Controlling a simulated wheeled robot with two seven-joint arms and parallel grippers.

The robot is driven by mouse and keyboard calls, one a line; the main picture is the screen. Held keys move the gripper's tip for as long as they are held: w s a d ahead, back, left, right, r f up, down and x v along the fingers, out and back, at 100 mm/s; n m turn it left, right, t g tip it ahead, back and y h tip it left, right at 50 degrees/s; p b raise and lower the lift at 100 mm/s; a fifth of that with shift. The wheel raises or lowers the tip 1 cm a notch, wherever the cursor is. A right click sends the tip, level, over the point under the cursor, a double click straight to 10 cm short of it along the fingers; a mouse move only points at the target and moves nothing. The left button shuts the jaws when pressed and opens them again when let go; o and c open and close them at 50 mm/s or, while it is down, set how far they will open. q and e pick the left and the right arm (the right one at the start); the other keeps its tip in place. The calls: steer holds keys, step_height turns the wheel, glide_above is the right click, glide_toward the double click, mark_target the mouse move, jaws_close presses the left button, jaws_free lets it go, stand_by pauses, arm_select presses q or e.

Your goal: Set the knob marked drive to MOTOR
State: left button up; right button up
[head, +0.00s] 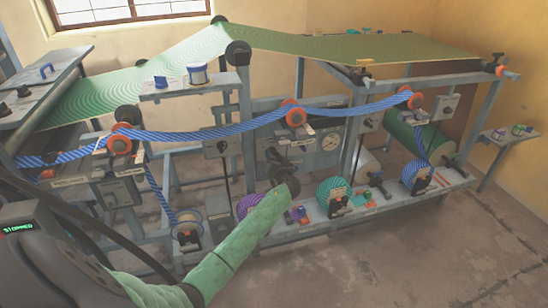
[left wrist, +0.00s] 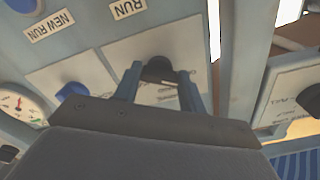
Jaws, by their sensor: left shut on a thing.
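My left gripper (head: 284,161) reaches up to the front panel of the press, below and left of a round gauge (head: 331,142). In the left wrist view its two blue fingers (left wrist: 162,92) are shut around a black knob (left wrist: 158,69) on a pale plate. The small print on that plate is too unclear to read, and the fingers hide part of it. The word drive and the mark MOTOR cannot be made out. Labels RUN (left wrist: 127,8) and NEW RUN (left wrist: 49,26) stand above on the blue panel. My right gripper is not in view.
A blue knob (left wrist: 72,91) sits left of the held knob, and another black knob (left wrist: 311,98) is farther right. A blue striped web (head: 212,134) crosses the frame over orange-ended rollers. A shelf with rolls (head: 336,192) lies below. A display (head: 18,228) reads STOPPED.

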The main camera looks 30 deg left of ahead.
arm_select(q)
steer(key=m+p, duration=0.1)
steer(key=m, duration=0.3)
steer(key=m+p, duration=0.1)
steer(key=m, duration=0.3)
steer(key=m+p, duration=0.1)
steer(key=m, duration=0.2)
steer(key=shift+r+m, duration=0.3)
steer(key=shift+m, duration=0.1)
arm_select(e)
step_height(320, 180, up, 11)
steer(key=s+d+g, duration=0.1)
arm_select(q)
steer(key=m+p, duration=0.6)
steer(key=m, duration=0.3)
steer(key=shift+m+p, duration=0.45)
steer(key=shift+m, duration=0.15)
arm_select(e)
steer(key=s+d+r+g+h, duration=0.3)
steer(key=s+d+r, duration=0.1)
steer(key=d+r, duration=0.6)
arm_select(q)
steer(key=shift+f+m+p, duration=0.1)
steer(key=shift+m+p, duration=0.6)
steer(key=shift+m, duration=0.4)
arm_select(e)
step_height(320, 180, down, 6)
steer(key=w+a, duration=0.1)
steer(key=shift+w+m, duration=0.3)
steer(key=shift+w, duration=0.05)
